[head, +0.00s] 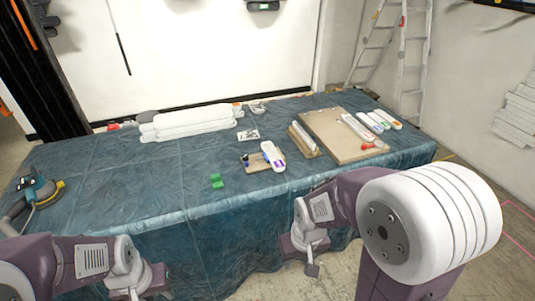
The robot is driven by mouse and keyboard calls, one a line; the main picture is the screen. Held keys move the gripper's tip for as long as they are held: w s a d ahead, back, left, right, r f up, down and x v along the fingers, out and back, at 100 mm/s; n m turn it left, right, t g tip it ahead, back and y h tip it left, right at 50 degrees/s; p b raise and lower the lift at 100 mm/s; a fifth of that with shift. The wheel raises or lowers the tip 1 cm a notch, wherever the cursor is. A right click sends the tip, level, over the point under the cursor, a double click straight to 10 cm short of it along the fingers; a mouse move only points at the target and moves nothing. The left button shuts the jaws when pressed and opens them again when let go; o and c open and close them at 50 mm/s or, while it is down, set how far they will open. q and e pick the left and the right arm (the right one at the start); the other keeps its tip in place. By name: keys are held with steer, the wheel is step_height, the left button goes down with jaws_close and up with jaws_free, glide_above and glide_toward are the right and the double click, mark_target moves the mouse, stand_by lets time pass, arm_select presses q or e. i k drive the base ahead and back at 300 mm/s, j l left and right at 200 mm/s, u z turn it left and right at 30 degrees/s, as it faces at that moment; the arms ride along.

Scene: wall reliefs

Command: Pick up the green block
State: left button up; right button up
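A small green block (216,181) lies on the blue-green cloth of the table (130,185), left of centre and near the front edge. It looks like two small joined or adjacent pieces; I cannot tell which. My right gripper (301,259) is in front of the table, to the right of the block and well apart from it. Its fingers are spread and nothing shows between them. My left gripper (137,292) is at the bottom edge, below and left of the block. Its fingertips are cut off by the frame.
Behind the block are a small board with a white bottle (273,156) and white rolls (188,122). A wooden board (340,150) with tubes lies at right. A sander-like tool (40,190) sits at left. A ladder (402,55) stands behind. Cloth around the block is clear.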

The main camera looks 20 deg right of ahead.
mark_target(215, 179)
steer(key=i+j+u, duration=0.3)
steer(key=i, duration=0.25)
steer(key=i+u, duration=0.3)
steer(key=i, duration=0.25)
